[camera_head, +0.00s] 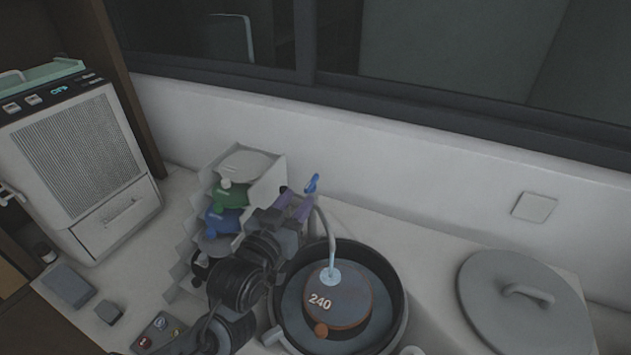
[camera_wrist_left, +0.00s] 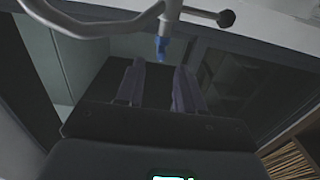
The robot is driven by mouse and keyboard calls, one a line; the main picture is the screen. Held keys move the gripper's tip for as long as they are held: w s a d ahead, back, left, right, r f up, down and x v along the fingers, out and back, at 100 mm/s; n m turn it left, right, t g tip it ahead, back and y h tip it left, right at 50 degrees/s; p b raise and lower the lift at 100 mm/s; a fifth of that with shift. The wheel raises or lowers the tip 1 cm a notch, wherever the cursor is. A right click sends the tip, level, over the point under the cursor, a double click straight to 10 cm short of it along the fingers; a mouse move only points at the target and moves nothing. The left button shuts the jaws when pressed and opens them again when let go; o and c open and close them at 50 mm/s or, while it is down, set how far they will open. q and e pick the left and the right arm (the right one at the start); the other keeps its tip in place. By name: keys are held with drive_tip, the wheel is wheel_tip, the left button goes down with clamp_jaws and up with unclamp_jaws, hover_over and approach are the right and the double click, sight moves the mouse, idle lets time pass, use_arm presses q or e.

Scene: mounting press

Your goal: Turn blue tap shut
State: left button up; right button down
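The blue tap handle (camera_head: 312,183) stands up by the wall behind the round basin. In the left wrist view the blue tap handle (camera_wrist_left: 162,48) shows just past the fingertips, roughly between them. A pale stream (camera_head: 332,250) falls from the curved grey spout (camera_head: 323,218) onto a round disc marked 240 (camera_head: 345,296). My left gripper (camera_head: 296,200) is just left of and below the blue handle. In the wrist view my left gripper (camera_wrist_left: 160,67) is open, with nothing between its fingers. My right gripper is not in view.
The dark-rimmed basin (camera_head: 399,290) lies right of my left arm. A round grey lid (camera_head: 490,310) lies at right. A dark ball-ended lever (camera_wrist_left: 226,18) sticks out near the tap.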

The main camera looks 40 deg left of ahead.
sight(317, 174)
use_arm(q)
drive_tip(key=p+x, duration=0.1)
drive_tip(key=x, duration=0.8)
drive_tip(key=shift+w+a, duration=0.15)
drive_tip(key=shift+w, duration=0.15)
drive_tip(key=shift+c, duration=0.3)
clamp_jaws()
